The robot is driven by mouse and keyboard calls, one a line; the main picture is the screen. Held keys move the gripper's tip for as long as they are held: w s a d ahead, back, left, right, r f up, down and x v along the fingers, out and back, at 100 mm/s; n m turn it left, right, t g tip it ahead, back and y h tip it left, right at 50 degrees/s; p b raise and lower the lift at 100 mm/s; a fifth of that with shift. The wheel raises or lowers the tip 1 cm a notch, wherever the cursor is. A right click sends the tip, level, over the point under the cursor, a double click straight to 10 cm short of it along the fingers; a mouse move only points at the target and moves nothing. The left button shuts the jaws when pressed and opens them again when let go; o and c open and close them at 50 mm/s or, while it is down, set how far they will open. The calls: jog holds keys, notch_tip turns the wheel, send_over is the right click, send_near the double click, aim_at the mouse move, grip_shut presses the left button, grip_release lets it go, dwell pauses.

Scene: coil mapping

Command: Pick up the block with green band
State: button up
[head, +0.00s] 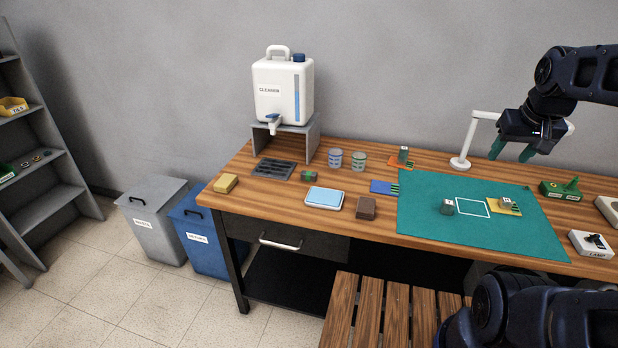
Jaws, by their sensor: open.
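Several small grey blocks are in view. One block (447,207) stands on the green mat (425,232), left of a white outlined square. A second block (506,203) sits on a yellow pad (518,211) to the right of that square. A third block (403,153) stands on an orange pad (396,164) behind the mat's left part. The bands on these blocks are too small to tell apart by colour. My gripper (511,150) is open and empty, held above the back right part of the bench with its green-tipped fingers pointing down.
The wooden bench (265,212) also holds a cleaner jug (283,92) on a stand, two cups (359,161), a blue pad (381,187), a brown block (366,208) and a light blue tray (324,198). A white lamp (460,162) stands behind the mat. The mat's front is clear.

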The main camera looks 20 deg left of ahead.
jog(key=w+a+r+n+g, duration=0.1)
jog(key=w+a+n, duration=0.4)
jog(key=w+a, duration=0.7)
jog(key=n+g, duration=0.3)
jog(key=n, duration=0.9)
send_over(309, 173)
notch_tip(309, 173, down, 24)
jog(key=f, duration=0.5)
jog(key=shift+d+f, duration=0.25)
jog(key=shift+w+a+f, duration=0.1)
jog(key=shift+a+f, duration=0.05)
jog(key=shift+f, duration=1.25)
jog(key=shift+a+f, duration=0.15)
jog(key=shift+f, duration=1.2)
jog(key=c, duration=1.1)
